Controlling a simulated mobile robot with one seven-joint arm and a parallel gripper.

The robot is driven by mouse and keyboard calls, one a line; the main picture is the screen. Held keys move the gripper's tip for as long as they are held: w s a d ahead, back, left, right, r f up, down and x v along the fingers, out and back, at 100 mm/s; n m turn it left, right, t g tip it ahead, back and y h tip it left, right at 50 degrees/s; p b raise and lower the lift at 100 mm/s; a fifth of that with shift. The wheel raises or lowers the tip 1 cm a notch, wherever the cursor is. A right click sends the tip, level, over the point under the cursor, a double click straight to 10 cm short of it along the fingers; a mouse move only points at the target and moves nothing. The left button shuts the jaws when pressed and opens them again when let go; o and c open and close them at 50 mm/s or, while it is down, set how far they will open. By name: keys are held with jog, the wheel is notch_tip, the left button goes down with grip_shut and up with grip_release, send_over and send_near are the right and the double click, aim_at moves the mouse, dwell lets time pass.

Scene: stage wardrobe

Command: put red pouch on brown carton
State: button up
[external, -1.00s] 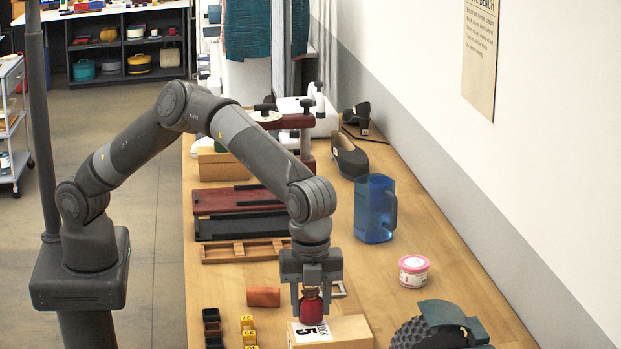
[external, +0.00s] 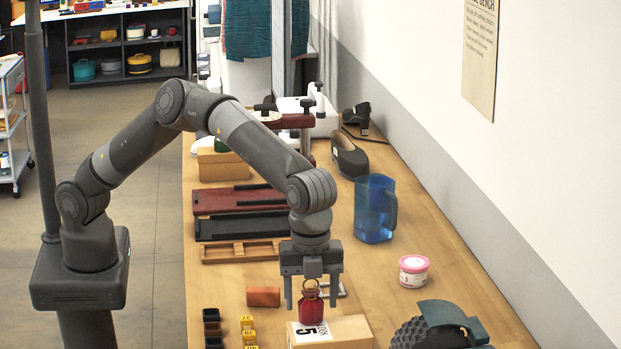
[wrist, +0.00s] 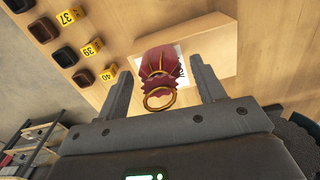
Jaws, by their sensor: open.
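The red pouch (external: 311,309), with a gold ring at its neck, stands upright on the brown carton (external: 345,331), over the white label marked 5. In the wrist view the red pouch (wrist: 161,72) rests on the pale top of the carton (wrist: 210,56), its gold ring towards me. My gripper (external: 311,304) is open, its fingers spread to either side of the pouch with gaps. In the wrist view my gripper (wrist: 166,90) also shows open, and neither finger touches the pouch.
Small dark boxes with yellow number tags (external: 248,330) stand left of the carton. A reddish-brown block (external: 263,297) lies behind it. A pink-lidded tub (external: 413,271), a blue pitcher (external: 375,209) and a dark wheel-like item (external: 430,334) are to the right. Bare bench lies between.

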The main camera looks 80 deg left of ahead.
aim_at(310, 291)
notch_tip(310, 291, up, 10)
jog(key=shift+f, duration=0.1)
jog(key=shift+r, duration=0.4)
jog(key=s+a+r+n+t, duration=0.1)
jog(key=s+a+r+n, duration=0.2)
jog(key=a, duration=0.7)
jog(key=s+a+r+n+t, duration=0.1)
jog(key=a+r+n, duration=0.25)
jog(key=a, duration=0.65)
jog(key=s+a+r+n+t, duration=0.1)
jog(key=s+a+r+n, duration=0.2)
jog(key=a, duration=0.7)
jog(key=s+a+f+n+t, duration=0.1)
jog(key=s+a+f+n, duration=0.2)
jog(key=s+a, duration=0.6)
jog(key=s+a+f+n+t, duration=0.1)
jog(key=s+a+f+n, duration=0.3)
jog(key=s+a, duration=0.5)
jog(key=a+n, duration=0.2)
jog(key=a, duration=0.1)
jog(key=shift+f+t, duration=0.15)
jog(key=shift+t, duration=0.15)
